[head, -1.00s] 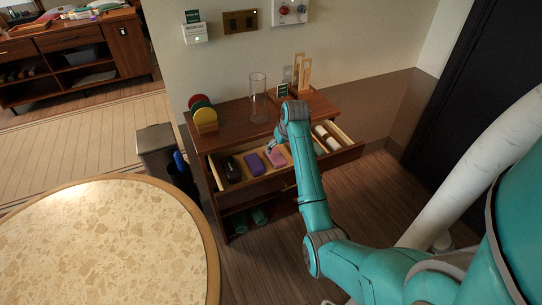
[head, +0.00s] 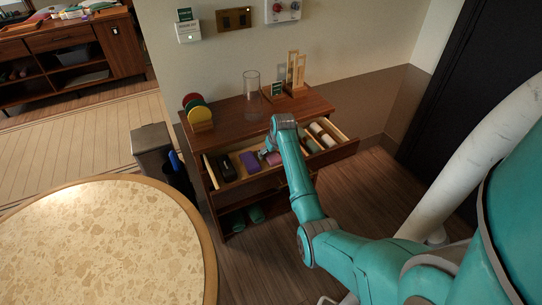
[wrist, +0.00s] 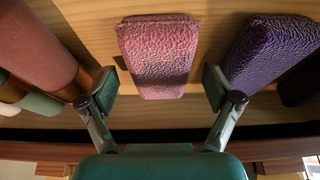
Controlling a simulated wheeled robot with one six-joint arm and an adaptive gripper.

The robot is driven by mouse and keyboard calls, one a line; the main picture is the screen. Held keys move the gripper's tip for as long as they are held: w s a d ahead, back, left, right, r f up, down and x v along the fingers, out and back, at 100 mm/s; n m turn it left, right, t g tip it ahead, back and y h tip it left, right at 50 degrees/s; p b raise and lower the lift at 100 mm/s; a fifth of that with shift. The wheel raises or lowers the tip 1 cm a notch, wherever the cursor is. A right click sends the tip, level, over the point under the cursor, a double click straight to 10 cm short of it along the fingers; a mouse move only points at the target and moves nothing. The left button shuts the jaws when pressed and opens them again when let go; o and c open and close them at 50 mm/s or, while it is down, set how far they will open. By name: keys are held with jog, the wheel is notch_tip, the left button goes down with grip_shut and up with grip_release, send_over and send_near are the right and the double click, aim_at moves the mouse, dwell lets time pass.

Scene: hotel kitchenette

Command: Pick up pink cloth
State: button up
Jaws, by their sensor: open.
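The pink cloth (wrist: 158,50) is a folded, textured block lying in the open drawer (head: 349,147). In the head view the pink cloth (head: 273,158) shows only in part beside my arm. My gripper (wrist: 160,90) is open, with one finger on each side of the pink cloth and a gap on both sides. In the head view my gripper (head: 265,155) is over the drawer, partly hidden by my own arm. A purple cloth (wrist: 270,50) lies close to the right finger in the wrist view; the purple cloth also shows in the head view (head: 250,162).
A reddish-brown roll (wrist: 38,45) lies near the left finger in the wrist view. A black item (head: 224,168) is at the drawer's left end. A glass cylinder (head: 251,85) and coloured discs (head: 197,112) stand on the cabinet top. A round table (head: 110,245) is at the left.

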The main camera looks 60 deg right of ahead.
jog(key=c, duration=1.2)
jog(key=shift+c, duration=0.2)
notch_tip(320, 180, up, 18)
